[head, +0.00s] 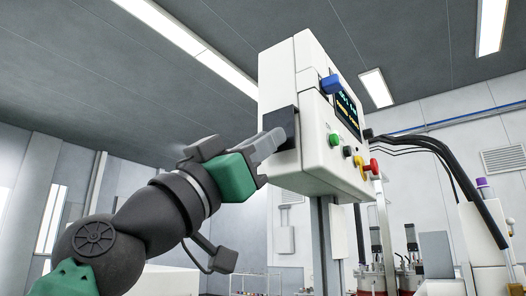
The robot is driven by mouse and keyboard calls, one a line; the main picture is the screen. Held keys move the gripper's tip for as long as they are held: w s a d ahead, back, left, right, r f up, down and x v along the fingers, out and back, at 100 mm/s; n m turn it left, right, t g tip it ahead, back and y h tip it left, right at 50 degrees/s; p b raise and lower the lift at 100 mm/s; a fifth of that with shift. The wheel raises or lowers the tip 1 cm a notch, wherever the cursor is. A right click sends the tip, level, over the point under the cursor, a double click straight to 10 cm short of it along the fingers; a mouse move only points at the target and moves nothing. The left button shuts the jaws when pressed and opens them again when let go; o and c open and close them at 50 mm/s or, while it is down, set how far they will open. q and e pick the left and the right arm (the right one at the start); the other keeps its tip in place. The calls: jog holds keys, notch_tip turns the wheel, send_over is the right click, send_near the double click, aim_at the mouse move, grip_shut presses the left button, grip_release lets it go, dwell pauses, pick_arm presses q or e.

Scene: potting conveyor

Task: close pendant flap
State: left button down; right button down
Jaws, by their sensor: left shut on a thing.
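The pendant (310,160) is a white control box on a grey post, with a lit screen (348,108) and coloured buttons on its right face. A dark square flap (287,122) is on its left side; how far it stands open is hard to tell. My left gripper (273,140) reaches up from the lower left. Its grey fingers are shut at the flap's lower edge, and the fingertips partly hide the grip. A blue block (331,84) sticks out beside the screen. My right gripper is not in view.
A red-and-yellow knob (368,167) juts from the pendant's lower front. Black cables (415,143) run from its right side to white equipment (480,235). Machinery with red parts (385,275) stands low behind. The space left of the pendant, above my arm, is clear.

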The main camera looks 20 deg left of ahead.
pick_arm(q)
jog(key=shift+w+d+f, duration=0.1)
jog(key=shift+w+f, duration=0.4)
jog(key=shift+f, duration=0.05)
jog(key=c, duration=1.7)
grip_release()
jog(key=shift+o, duration=1.5)
jog(key=shift+s+d, duration=0.15)
jog(key=b+v, duration=1.3)
jog(key=v, duration=0.4)
jog(key=shift+s+r+b, duration=0.15)
jog(key=shift+s+b, duration=0.05)
jog(key=shift+b, duration=0.15)
